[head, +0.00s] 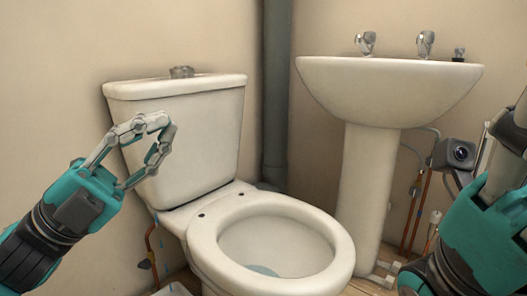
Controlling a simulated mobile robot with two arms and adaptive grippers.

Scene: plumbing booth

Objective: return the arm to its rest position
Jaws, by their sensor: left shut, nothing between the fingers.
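My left gripper (163,132) comes in from the left and is held in the air in front of the toilet cistern (208,125). Its grey linkage fingers meet at the tips, with nothing held between them. Whether a fingertip touches the cistern cannot be told from this view. My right gripper (508,135) is at the right edge, pointing up beside the basin. Its fingers are partly cut off by the frame, so their opening is hidden.
The open toilet bowl (205,248) stands at lower centre. A white basin (390,88) on a pedestal (363,190) stands to its right, with two taps. A dark vertical pipe (276,90) runs between them. Copper pipes (418,210) rise near my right arm.

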